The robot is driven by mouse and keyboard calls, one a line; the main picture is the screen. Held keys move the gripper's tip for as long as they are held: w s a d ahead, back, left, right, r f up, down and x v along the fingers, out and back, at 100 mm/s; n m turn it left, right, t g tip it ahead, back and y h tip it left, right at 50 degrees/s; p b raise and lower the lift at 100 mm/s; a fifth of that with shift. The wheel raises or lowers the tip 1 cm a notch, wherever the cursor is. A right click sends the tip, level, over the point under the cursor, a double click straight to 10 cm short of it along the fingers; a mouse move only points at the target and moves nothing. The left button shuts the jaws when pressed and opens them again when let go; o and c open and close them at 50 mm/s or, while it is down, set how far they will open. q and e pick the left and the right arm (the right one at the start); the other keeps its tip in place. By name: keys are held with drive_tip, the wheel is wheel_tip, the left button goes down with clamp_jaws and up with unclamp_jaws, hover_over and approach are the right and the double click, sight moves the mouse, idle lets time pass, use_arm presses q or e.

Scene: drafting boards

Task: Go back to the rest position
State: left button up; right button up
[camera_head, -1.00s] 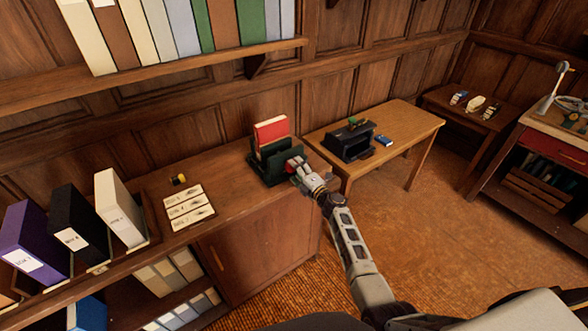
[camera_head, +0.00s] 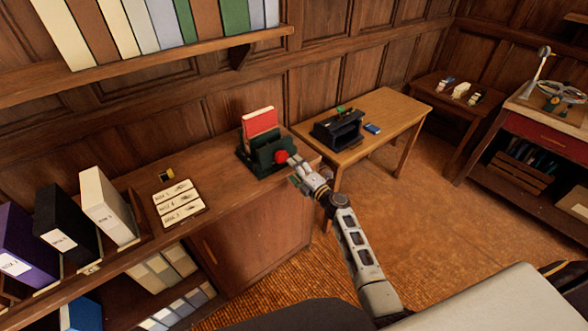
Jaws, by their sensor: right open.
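My right gripper (camera_head: 297,172) is at the right end of the wooden cabinet top, at the end of my right arm, which comes up from the bottom. It is open and looks empty. It is beside a dark green holder (camera_head: 262,155) with a red book (camera_head: 260,122) standing upright in it. A round red part (camera_head: 281,157) shows on the holder's side facing the gripper. Whether the fingertips touch the holder I cannot tell. My left gripper is out of view.
White labelled cards (camera_head: 179,203) lie on the cabinet (camera_head: 225,178). Upright binders (camera_head: 108,205) stand at the left. A yellow table (camera_head: 395,115) bears a black device (camera_head: 338,130) and a small blue box (camera_head: 372,128). The floor (camera_head: 410,215) right of my arm is clear.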

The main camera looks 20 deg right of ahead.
drive_tip(key=shift+n, duration=0.3)
